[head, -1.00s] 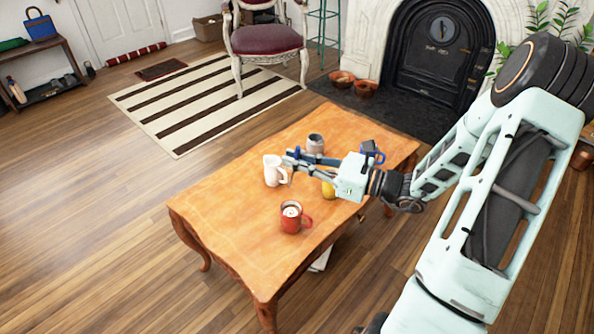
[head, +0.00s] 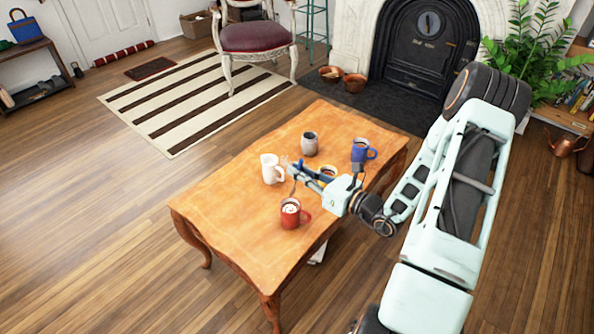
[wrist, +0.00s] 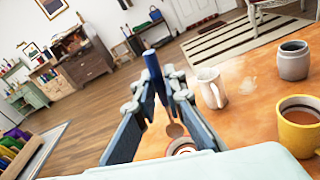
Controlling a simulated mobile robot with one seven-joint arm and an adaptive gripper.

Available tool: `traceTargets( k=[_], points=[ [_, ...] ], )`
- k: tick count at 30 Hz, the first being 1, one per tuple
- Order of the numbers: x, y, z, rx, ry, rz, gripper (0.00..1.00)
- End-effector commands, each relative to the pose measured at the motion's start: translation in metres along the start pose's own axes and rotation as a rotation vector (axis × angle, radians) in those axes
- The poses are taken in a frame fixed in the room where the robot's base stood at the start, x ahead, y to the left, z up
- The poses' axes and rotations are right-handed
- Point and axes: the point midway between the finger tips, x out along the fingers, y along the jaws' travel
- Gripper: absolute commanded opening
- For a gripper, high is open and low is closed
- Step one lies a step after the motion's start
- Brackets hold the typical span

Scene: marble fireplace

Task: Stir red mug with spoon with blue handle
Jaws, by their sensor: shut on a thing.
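The red mug (head: 290,221) stands upright on the wooden table (head: 238,215), with pale contents showing at its top. My gripper (head: 290,164) is above the table, behind the red mug and beside the white pitcher. In the wrist view my gripper (wrist: 161,88) is shut on the spoon with its blue handle (wrist: 152,63) sticking up past the fingertips. The spoon's brownish bowl (wrist: 174,130) hangs below the fingers. It appears near the mug's opening (wrist: 183,148), which is partly hidden by my gripper's body. I cannot tell whether the bowl is inside the mug; it looks apart from it.
The white pitcher (head: 269,170) is close to my fingers. A grey mug (head: 309,146), a blue mug (head: 359,152) and a yellow mug (wrist: 298,130) stand farther back or right. The table's front left is clear.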

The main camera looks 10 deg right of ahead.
Motion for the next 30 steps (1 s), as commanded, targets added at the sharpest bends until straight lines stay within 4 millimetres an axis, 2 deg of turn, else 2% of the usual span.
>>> traceTargets(
  k=[1,9,30],
  points=[
    [0.001,-0.003,-0.007,-0.001,0.000,0.000,0.00],
    [0.002,-0.015,-0.025,0.000,0.000,0.000,0.00],
    [0.005,-0.014,-0.081,0.001,0.000,0.000,0.00]
  ],
)
